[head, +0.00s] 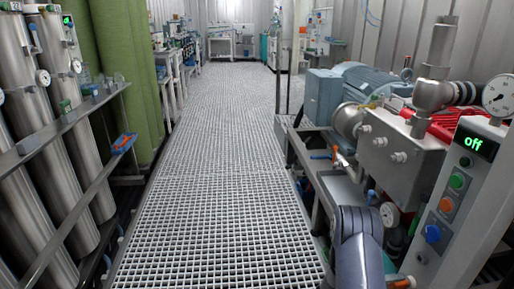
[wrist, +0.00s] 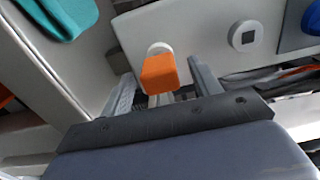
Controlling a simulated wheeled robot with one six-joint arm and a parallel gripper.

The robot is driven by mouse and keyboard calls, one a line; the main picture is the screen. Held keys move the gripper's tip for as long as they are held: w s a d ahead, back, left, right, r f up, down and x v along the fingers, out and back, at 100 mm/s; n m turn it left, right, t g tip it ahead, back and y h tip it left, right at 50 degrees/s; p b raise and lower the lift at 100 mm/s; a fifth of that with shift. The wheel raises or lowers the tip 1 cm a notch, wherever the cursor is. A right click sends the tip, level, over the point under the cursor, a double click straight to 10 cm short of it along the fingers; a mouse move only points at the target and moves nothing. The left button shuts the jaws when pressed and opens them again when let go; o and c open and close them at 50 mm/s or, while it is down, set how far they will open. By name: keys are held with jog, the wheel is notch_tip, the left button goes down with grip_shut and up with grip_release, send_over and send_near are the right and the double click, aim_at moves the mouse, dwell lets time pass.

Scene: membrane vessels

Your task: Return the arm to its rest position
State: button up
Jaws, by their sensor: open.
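My gripper (wrist: 160,68) shows in the wrist view with its two grey fingers spread apart. An orange block-like handle (wrist: 159,74) with a round white base lies between the fingers as seen from the wrist. A gap shows on each side of it, and I cannot tell how far the fingertips are from it in depth. My grey arm (head: 359,245) stands at the bottom right of the head view, by the pump skid. I cannot make out my gripper in the head view.
A control panel (head: 449,205) with a green "off" display and coloured knobs stands right of my arm. The pump skid's metal box (head: 392,150) is close beyond it. Steel cylinders (head: 78,90) line the left. The grating floor (head: 215,180) is clear.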

jog(key=shift+d, duration=1.05)
jog(key=shift+a, duration=0.15)
jog(key=shift+a, duration=0.1)
jog(key=a+p, duration=0.2)
jog(key=a, duration=0.8)
jog(key=d+b, duration=0.2)
jog(key=d, duration=0.8)
jog(key=shift+d+f, duration=0.1)
jog(key=shift+d, duration=0.25)
jog(key=a, duration=0.7)
jog(key=shift+s, duration=0.2)
jog(key=shift+a, duration=0.1)
